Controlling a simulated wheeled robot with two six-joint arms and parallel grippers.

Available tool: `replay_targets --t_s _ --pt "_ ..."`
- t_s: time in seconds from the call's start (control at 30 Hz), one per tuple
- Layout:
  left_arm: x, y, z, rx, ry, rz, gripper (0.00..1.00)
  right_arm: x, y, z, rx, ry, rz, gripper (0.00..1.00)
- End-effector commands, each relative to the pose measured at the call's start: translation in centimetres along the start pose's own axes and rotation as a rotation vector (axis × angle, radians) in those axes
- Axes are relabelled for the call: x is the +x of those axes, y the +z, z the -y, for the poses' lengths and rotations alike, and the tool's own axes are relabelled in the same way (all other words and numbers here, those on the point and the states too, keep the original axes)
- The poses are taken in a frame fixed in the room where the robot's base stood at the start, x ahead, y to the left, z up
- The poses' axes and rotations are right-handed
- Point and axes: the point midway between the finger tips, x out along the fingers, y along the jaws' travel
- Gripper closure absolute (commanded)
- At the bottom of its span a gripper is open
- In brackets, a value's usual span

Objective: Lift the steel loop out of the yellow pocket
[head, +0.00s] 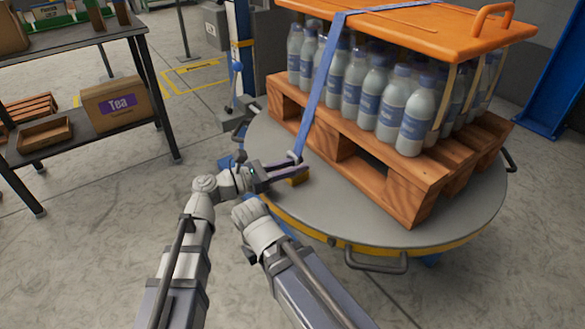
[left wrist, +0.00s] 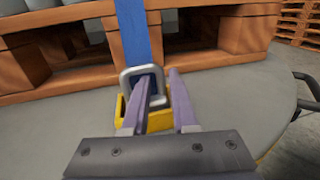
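The steel loop (left wrist: 129,85) is a rectangular ring on the lower end of a blue strap (left wrist: 134,32). It stands at the yellow pocket (left wrist: 122,108), its lower part hidden by my finger. My left gripper (left wrist: 160,77) is open, with two purple fingers. The left finger overlaps the loop's opening, and the loop's right side shows between the fingers. I cannot tell whether they touch it. In the head view my left gripper (head: 281,167) reaches the loop (head: 295,157) above the pocket (head: 298,180) on the turntable. My right gripper is not in view.
A wooden pallet (head: 400,187) of capped bottles (head: 366,100) under an orange top board (head: 410,30) stands on the round grey turntable (head: 462,215). The strap runs down over the load. A shelf with a Tea box (head: 115,103) is at left. Bare turntable lies around the pocket.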

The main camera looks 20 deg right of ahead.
Motion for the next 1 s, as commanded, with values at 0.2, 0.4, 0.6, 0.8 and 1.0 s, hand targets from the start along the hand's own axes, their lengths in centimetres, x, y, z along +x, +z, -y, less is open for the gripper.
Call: replay_targets --t_s 0.2,0.4,0.6,0.8,1.0 --pt "3.2 0.1 0.1 0.0 -0.002 0.0 0.74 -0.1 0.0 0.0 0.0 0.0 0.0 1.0" --pt "3.5 0.1 0.1 0.0 0.0 0.0 0.74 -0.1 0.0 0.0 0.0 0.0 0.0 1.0" --pt "3.5 0.1 0.1 0.0 -0.001 0.0 0.91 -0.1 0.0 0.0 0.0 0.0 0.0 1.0" --pt "3.5 0.1 0.1 0.0 0.0 0.0 1.0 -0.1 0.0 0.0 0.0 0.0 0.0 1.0" --pt "3.5 0.1 0.1 0.0 0.0 0.0 1.0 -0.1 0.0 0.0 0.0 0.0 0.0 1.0"
